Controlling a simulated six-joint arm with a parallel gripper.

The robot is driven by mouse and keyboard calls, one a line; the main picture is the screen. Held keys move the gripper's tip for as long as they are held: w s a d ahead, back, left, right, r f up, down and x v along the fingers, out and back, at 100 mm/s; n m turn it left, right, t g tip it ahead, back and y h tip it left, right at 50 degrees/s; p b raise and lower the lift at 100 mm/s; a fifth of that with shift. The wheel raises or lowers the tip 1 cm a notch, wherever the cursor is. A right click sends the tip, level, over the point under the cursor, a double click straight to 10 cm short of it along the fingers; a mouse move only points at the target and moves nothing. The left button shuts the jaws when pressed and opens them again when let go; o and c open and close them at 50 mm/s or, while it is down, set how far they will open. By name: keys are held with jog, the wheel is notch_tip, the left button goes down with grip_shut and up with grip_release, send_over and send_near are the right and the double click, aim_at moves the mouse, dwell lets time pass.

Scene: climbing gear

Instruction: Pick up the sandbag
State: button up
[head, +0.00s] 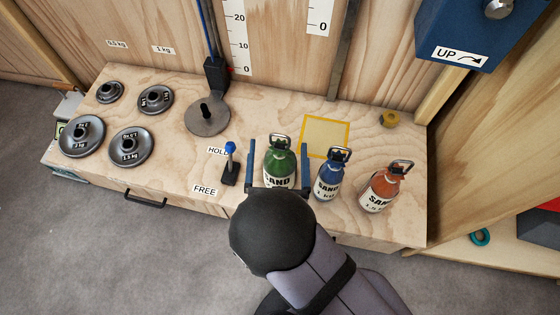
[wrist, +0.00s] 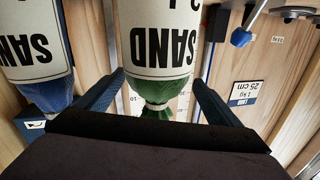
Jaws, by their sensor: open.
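Three sandbags with white SAND labels and dark clips on top stand on the wooden bench: a green one (head: 279,158), a blue one (head: 329,181) and an orange one (head: 379,190). My gripper (head: 278,152) is open, with one blue finger on each side of the green sandbag. In the wrist view the green sandbag (wrist: 158,92) shows upside down between the fingers, with gaps on both sides. The blue sandbag (wrist: 38,88) is outside the left finger in that view. The green bag's base is hidden behind my gripper in the head view.
A blue-knobbed lever (head: 229,163) stands left of the green bag, between HOLD and FREE labels. Several dark weight discs (head: 130,146) lie at the left. A round grey plate (head: 208,117) and a yellow-framed square (head: 326,135) are behind.

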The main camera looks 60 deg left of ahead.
jog(key=s+d+f+n, duration=0.1)
jog(key=s+d+f, duration=0.2)
jog(key=d+f, duration=0.25)
jog(key=shift+h, duration=0.3)
jog(key=shift+b+x, duration=0.45)
jog(key=shift+x, duration=2.4)
jog(key=shift+s, duration=0.1)
jog(key=c, duration=1.8)
jog(key=shift+a+r, duration=0.15)
jog(key=shift+r, duration=0.1)
jog(key=c, duration=0.3)
jog(key=shift+c, duration=0.2)
jog(key=shift+r, duration=0.1)
notch_tip(320, 180, up, 18)
jog(key=p, duration=0.7)
